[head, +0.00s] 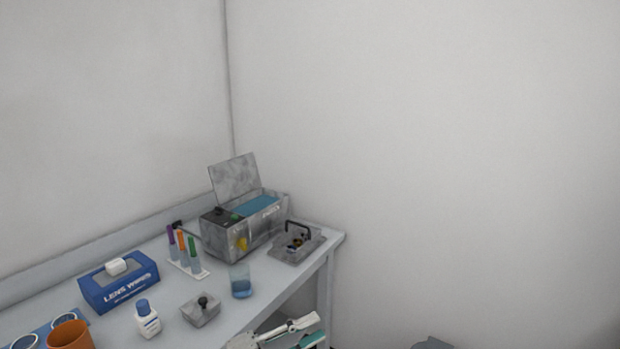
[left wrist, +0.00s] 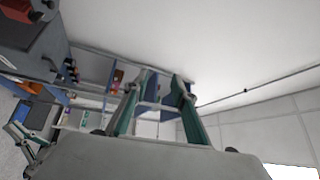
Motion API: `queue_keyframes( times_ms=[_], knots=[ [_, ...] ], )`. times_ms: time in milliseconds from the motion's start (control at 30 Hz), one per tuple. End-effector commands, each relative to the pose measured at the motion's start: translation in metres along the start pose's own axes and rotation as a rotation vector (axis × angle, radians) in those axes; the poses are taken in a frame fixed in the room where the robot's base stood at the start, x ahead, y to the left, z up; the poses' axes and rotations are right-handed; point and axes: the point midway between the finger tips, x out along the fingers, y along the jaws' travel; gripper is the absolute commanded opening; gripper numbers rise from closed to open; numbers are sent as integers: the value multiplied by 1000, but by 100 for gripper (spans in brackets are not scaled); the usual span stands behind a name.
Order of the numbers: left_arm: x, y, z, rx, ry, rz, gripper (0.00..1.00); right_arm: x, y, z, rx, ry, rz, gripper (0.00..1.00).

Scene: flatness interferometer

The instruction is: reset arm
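My left gripper (head: 317,329) shows at the bottom of the head view, at the front edge of the bench (head: 225,317), partly cut off by the frame. In the left wrist view my left gripper (left wrist: 158,88) has its two teal fingers apart with nothing held between them. A second teal-and-white gripper (left wrist: 22,136), seemingly my right one, shows small at the left edge of the left wrist view. Its finger opening is unclear there.
On the bench stand an open metal bath (head: 230,235), a wire-handled tray (head: 299,258), a rack of coloured tubes (head: 187,268), a beaker (head: 241,288), a knobbed block (head: 201,314), a white bottle (head: 147,325), a wipes box (head: 120,297) and an orange cup (head: 70,336).

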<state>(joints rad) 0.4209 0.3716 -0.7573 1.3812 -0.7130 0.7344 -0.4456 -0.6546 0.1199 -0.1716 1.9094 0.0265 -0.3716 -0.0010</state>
Motion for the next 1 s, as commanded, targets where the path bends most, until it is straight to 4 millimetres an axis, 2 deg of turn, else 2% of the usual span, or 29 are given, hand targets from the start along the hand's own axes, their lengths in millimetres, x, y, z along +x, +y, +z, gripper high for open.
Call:
queue_keyframes(
  times_ms=[33,167,267,467,567,700,800,900,1000],
  knots=[
    [-8,11,-3,-80,-68,-31,26,0,0,0,0,0,0,0],
    [-35,36,3,-274,-258,-94,26,0,0,0,0,0,0,0],
    [-66,60,7,-427,-411,-131,26,0,0,0,0,0,0,0],
    [-151,120,3,-732,-731,-175,26,0,0,0,0,0,0,0],
    [-202,154,-10,-882,-895,-185,26,0,0,0,0,0,0,0],
    [-272,196,-39,-1064,-1105,-188,26,0,0,0,0,1,0,0],
    [-312,217,-61,-1157,-1220,-184,26,0,0,0,0,1,0,0],
    [-337,229,-77,-1215,-1295,-180,26,0,0,0,0,1,0,0],
    [-349,234,-85,-1243,-1330,-177,26,0,0,0,0,1,0,0]
  ],
)
